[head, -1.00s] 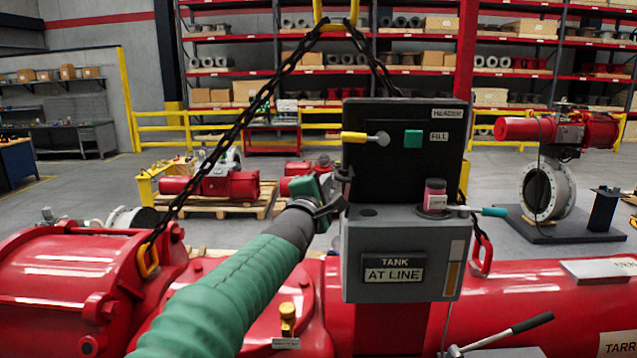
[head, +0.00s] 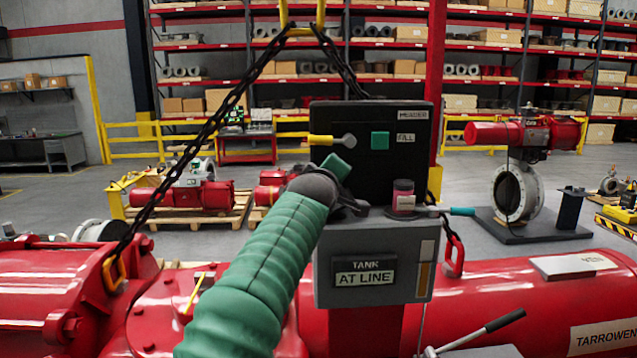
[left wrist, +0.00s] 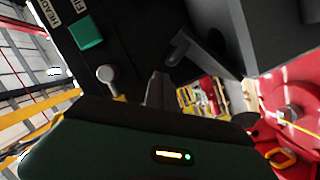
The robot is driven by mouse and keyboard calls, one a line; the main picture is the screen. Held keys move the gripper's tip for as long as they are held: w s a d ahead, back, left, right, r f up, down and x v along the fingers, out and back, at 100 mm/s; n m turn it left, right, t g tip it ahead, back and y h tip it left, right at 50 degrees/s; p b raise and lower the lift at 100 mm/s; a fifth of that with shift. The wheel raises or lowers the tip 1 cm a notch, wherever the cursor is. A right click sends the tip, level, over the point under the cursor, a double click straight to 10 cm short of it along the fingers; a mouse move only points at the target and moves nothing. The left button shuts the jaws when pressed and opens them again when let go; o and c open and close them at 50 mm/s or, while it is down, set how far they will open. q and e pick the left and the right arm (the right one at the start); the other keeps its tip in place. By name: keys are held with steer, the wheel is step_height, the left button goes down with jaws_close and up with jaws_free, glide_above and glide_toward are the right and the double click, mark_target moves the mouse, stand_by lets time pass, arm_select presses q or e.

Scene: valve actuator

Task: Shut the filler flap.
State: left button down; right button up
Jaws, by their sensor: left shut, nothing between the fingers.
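The grey tank box (head: 375,275), labelled "TANK AT LINE", stands against the black header panel (head: 410,155) with its green FILL button (head: 380,140). My left gripper (head: 352,207) is shut and empty at the left part of the box top, covering the area of the filler hole. In the left wrist view its dark fingers (left wrist: 155,90) point toward the panel and box. A dark grey bent piece (left wrist: 188,47) beside them may be the filler flap; its angle is unclear. The flap is not distinct in the head view. My right gripper is not in view.
A red-labelled jar (head: 403,195) stands on the box top, right of my gripper. A yellow-handled lever (head: 325,139) and a teal-handled lever (head: 450,210) stick out at the sides. A chain (head: 190,150) hangs at the left. Red actuator cylinders (head: 500,290) lie below.

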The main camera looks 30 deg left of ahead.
mark_target(350, 194)
arm_select(q)
steer(key=shift+w+d+f+m, duration=0.2)
steer(key=shift+w+d+m, duration=0.05)
steer(key=shift+m, duration=0.15)
steer(key=shift+w+a+f+m+g+y, duration=0.1)
steer(key=shift+w+f+m+g+y, duration=0.25)
steer(key=shift+m+g, duration=0.25)
steer(key=shift+w+f+m, duration=0.25)
steer(key=shift+f+m, duration=0.25)
steer(key=shift+m, duration=0.2)
steer(key=d+m, duration=0.1)
steer(key=d+f+m, duration=0.1)
steer(key=w+d+g+y, duration=0.1)
steer(key=d, duration=0.1)
steer(key=shift+w+d+f+m, duration=0.1)
steer(key=shift+f+m, duration=0.3)
steer(key=shift+a+f, duration=0.15)
steer(key=shift+a, duration=0.15)
steer(key=shift+a+f, duration=0.1)
steer(key=shift+a, duration=0.2)
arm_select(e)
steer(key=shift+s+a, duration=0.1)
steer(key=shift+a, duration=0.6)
arm_select(q)
steer(key=shift+d, duration=0.15)
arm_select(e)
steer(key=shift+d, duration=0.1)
